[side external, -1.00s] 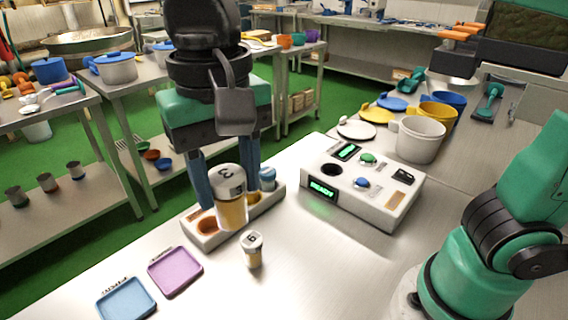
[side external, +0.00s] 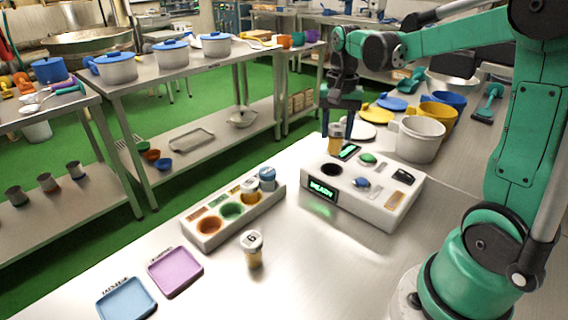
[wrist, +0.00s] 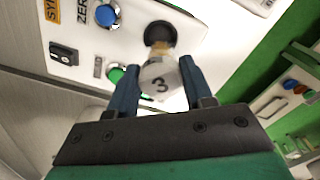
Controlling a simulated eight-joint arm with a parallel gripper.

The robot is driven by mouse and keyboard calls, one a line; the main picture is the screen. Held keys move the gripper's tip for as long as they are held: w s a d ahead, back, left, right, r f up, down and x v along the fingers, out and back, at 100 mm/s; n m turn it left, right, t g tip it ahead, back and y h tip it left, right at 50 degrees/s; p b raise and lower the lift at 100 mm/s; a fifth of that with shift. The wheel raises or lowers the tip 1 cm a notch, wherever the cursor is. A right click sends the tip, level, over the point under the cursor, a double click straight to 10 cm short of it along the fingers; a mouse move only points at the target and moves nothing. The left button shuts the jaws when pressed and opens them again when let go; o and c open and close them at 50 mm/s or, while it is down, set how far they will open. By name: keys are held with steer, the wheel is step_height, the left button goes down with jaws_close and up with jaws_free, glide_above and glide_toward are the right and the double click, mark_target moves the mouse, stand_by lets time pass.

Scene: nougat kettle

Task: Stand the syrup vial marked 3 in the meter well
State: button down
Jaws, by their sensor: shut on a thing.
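The vial marked 3 (wrist: 158,86) has a white cap and an amber body. My gripper (wrist: 154,72) is shut on it, one finger on each side. The meter well (side external: 331,170) is a dark round hole and looks empty there. In the wrist view the well (wrist: 160,34) lies just beyond the vial, whose lower part overlaps its edge. The height between vial and well is hard to tell.
A vial rack (side external: 206,241) with coloured sockets stands left of the meter, a grey-capped vial (side external: 267,178) at its far end. Another vial (side external: 253,252) stands alone on the table. Purple (side external: 176,270) and blue (side external: 126,300) trays lie in front. Pots and lids stand behind the meter.

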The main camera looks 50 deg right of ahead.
mark_target(334, 152)
steer(key=shift+f, duration=2.65)
steer(key=shift+f, duration=0.65)
steer(key=c, duration=0.6)
jaws_free()
steer(key=shift+r, duration=0.1)
steer(key=shift+r, duration=5.45)
steer(key=shift+a, duration=0.1)
steer(key=s+a+f+n+t, duration=0.1)
steer(key=a+n+t, duration=0.1)
steer(key=a+n, duration=0.2)
steer(key=s+a+f+n+t, duration=0.1)
steer(key=a+n+t, duration=0.1)
steer(key=a, duration=0.3)
steer(key=s+a+f+n+t, duration=0.1)
steer(key=a+n+t, duration=0.2)
steer(key=a+n, duration=0.2)
steer(key=shift+s+a+f+n, duration=0.15)
steer(key=shift+s+f+n, duration=0.15)
steer(key=shift+s+f, duration=0.05)
